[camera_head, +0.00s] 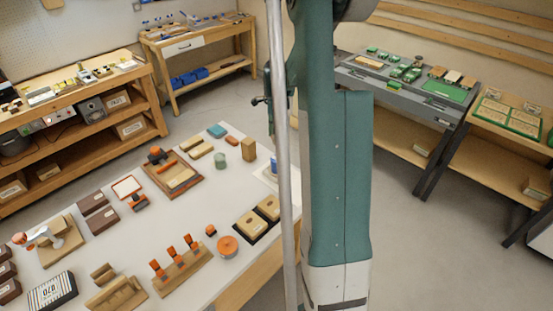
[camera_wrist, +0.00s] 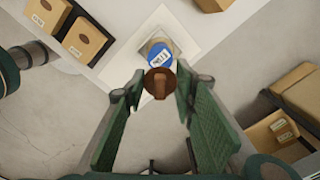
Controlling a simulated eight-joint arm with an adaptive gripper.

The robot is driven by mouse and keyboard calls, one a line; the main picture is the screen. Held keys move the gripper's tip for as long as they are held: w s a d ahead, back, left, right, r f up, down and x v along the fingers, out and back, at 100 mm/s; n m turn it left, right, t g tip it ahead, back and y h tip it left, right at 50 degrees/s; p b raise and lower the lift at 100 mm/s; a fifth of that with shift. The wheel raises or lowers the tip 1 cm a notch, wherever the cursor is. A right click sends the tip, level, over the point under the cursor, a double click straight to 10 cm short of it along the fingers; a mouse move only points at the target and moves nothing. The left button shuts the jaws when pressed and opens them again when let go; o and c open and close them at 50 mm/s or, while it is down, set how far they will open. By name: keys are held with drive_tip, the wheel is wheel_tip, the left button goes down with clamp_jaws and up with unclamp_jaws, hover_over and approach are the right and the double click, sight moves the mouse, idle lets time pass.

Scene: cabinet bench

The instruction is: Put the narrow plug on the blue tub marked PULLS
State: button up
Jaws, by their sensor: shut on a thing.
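The blue tub (camera_wrist: 160,55), with a white label too small to read, stands just beyond the plug. From this angle the plug overlaps the tub's near edge, and I cannot tell the height gap between them. The tub stands on a pale square mat (camera_wrist: 184,27).
Two tan boxes with oval openings (camera_wrist: 84,41) stand left of the tub. An orange round item (camera_head: 228,246) and a rack of orange-handled tools (camera_head: 180,270) occupy the white bench's front. The bench edge lies close to the tub.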

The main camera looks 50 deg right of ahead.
drive_tip(key=shift+f, duration=0.1)
idle(0.3)
hover_over(276, 158)
drive_tip(key=shift+s+a+f, duration=0.1)
drive_tip(key=shift+f, duration=2.95)
drive_tip(key=shift+f, duration=0.15)
drive_tip(key=shift+f, duration=1.7)
drive_tip(key=shift+f, duration=0.15)
drive_tip(key=shift+o, duration=1.4)
drive_tip(key=shift+b, duration=0.3)
drive_tip(key=o, duration=0.4)
